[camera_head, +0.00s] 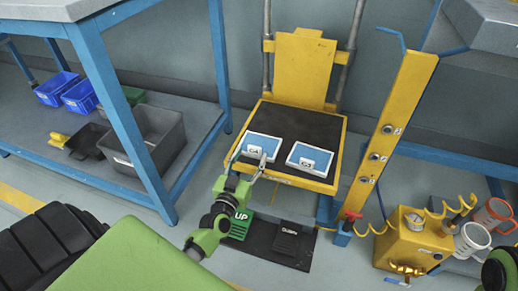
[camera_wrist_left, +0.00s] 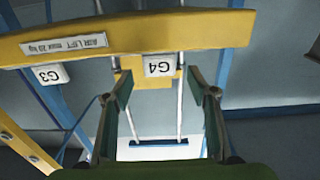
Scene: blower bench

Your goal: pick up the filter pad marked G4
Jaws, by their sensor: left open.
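The filter pad marked G4 (camera_head: 266,142) is a light blue panel with a white rim and a white tag. It lies on the left of the lift's black top. In the left wrist view the open fingers (camera_wrist_left: 159,76) flank the tag with gaps. Any contact is unclear. My right gripper is not in view.
A similar pad marked G3 (camera_head: 309,158) lies to the right on the yellow air lift (camera_head: 340,150). A pedal plate marked UP (camera_head: 240,226) is on the floor below. A yellow post (camera_head: 388,135) stands at right, a blue-framed bench (camera_head: 110,90) at left.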

